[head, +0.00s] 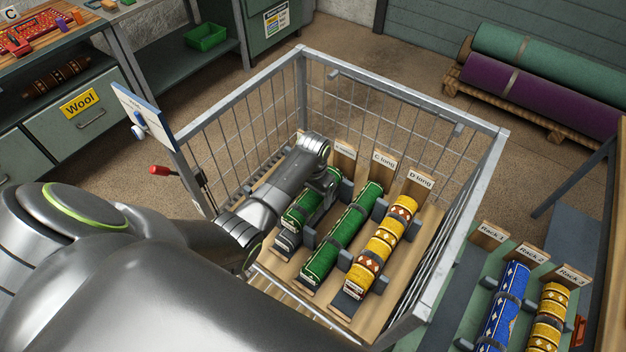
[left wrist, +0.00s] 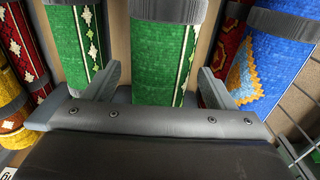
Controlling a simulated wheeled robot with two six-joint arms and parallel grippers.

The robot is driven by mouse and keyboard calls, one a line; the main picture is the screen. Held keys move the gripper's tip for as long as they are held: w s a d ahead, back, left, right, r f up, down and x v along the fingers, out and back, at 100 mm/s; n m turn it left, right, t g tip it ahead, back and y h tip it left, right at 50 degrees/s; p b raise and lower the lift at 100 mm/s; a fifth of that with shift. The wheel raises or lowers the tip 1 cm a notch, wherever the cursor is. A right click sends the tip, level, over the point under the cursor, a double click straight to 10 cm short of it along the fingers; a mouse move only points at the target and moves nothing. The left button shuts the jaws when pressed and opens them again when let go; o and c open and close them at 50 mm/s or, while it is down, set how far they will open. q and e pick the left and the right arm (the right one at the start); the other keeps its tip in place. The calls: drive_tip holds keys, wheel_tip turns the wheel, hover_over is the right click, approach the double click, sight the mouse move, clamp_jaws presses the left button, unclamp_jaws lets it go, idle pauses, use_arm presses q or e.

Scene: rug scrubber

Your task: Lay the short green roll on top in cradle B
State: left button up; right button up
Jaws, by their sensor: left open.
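The short green roll (head: 301,214), with a pale patterned edge and a dark band, lies in the lane of the B sign (head: 344,150) in the wire cage. My left gripper (head: 322,190) is over it and partly hides it. In the left wrist view the green roll (left wrist: 158,60) lies between the open fingertips of my left gripper (left wrist: 158,88), with space on both sides. What lies beneath the roll is hidden. My right gripper is not in view.
A long green roll (head: 343,230) lies in C and a yellow patterned roll (head: 380,250) in D. In the left wrist view a blue roll (left wrist: 268,65) is close on the other side. Cage rails (head: 400,95) surround the cradles. Rack 1 (head: 470,275) looks empty.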

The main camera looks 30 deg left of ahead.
use_arm(q)
wheel_tip(320, 180, up, 11)
drive_tip(key=shift+r, duration=0.15)
idle(0.7)
